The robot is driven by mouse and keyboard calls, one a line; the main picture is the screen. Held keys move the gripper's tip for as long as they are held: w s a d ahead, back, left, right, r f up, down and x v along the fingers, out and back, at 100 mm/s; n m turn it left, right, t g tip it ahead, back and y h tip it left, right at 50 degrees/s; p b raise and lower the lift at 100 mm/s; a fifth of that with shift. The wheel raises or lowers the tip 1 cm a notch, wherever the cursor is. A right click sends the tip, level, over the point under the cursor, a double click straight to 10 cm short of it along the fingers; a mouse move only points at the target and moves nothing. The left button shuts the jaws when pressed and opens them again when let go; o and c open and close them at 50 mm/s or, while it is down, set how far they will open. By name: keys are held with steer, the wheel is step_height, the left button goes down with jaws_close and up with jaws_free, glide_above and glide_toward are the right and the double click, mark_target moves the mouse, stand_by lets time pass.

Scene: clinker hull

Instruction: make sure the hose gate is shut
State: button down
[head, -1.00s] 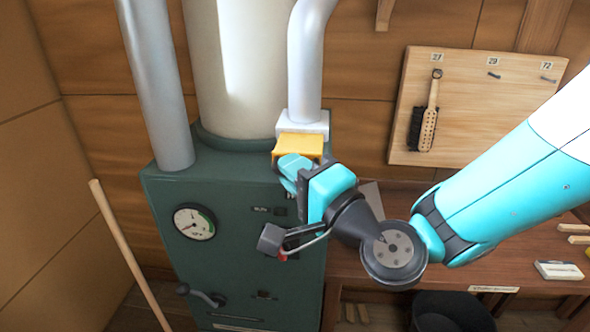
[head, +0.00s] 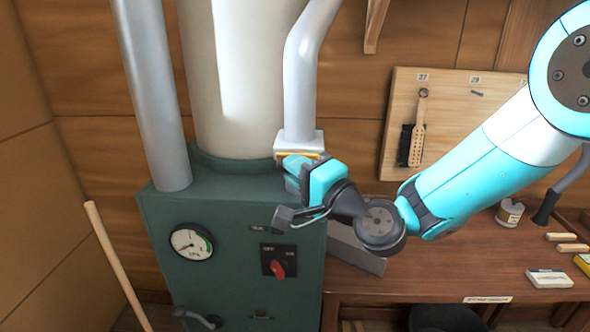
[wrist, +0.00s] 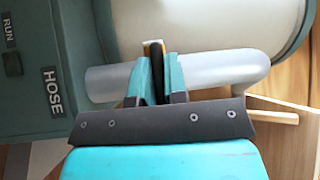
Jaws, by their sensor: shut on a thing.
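The hose gate (head: 284,155) is a yellow-orange slide at the white block (head: 300,142) under the bent grey pipe. Only a thin strip of it shows below the block in the head view. My gripper (head: 292,166) is right at it, just below the block, and hides part of it. In the wrist view my gripper (wrist: 154,52) has its fingers together against the grey pipe (wrist: 215,75), with a narrow yellowish edge between the tips. A HOSE label (wrist: 52,92) is on the green cabinet beside them.
The green cabinet (head: 165,255) carries a gauge (head: 191,242) and a red knob switch (head: 278,267). A wooden pole (head: 117,265) leans at left. A bench (head: 430,270) with small items is at right, below a tool board with a brush (head: 417,143).

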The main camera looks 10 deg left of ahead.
steer(key=c, duration=1.2)
jaws_free()
steer(key=shift+w+d+r, duration=0.1)
steer(key=shift+w+r, duration=0.05)
steer(key=shift+o, duration=0.2)
steer(key=shift+f, duration=0.2)
steer(key=shift+d+f+b, duration=0.2)
steer(key=shift+d+b, duration=0.1)
steer(key=shift+b, duration=0.3)
steer(key=b+v, duration=1.2)
steer(key=v, duration=0.4)
steer(key=shift+s+d, duration=0.15)
steer(key=shift+s, duration=0.35)
steer(key=shift+r, duration=0.1)
